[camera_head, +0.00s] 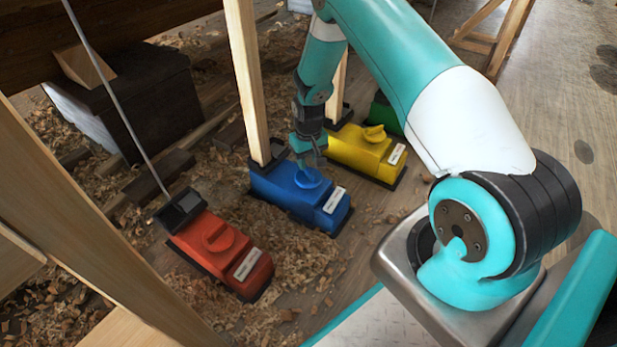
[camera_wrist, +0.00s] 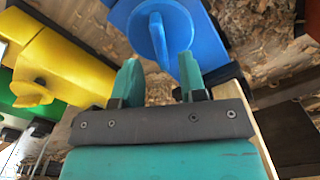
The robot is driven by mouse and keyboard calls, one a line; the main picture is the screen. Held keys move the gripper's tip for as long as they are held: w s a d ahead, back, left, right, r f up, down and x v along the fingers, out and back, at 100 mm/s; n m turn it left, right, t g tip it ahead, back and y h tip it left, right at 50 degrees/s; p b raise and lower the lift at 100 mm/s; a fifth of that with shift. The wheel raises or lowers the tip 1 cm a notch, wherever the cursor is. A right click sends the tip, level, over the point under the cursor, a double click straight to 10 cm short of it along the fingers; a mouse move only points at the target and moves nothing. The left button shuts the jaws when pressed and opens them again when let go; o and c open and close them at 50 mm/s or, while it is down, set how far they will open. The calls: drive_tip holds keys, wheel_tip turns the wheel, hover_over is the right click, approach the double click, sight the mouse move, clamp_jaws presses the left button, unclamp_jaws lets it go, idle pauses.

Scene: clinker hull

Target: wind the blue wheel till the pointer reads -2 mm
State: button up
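The blue box (camera_head: 284,192) sits on the floor, with the round blue wheel (camera_head: 308,178) on its top. The wheel also shows in the wrist view (camera_wrist: 143,34), with a raised grip bar across it. My gripper (camera_head: 309,160) is just above the wheel. In the wrist view my gripper (camera_wrist: 160,62) has its two green fingers apart, with the lower end of the bar lined up between the tips. I cannot tell whether the fingers touch it. A pale label plate (camera_head: 334,200) is on the blue box; no pointer or reading can be made out.
A red box (camera_head: 218,250) stands to the left and a yellow box (camera_head: 360,150) to the right, each with its own wheel. A green box (camera_head: 384,113) is beyond. Wooden posts (camera_head: 246,75) rise from the boxes. Shavings cover the floor.

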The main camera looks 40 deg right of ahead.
sight(309, 170)
wheel_tip(309, 170, down, 4)
drive_tip(key=shift+f+b, duration=0.15)
drive_tip(key=shift+b, duration=0.7)
drive_tip(key=shift+c, duration=0.4)
clamp_jaws()
drive_tip(key=shift+m+p, duration=0.4)
drive_tip(key=shift+p, duration=0.1)
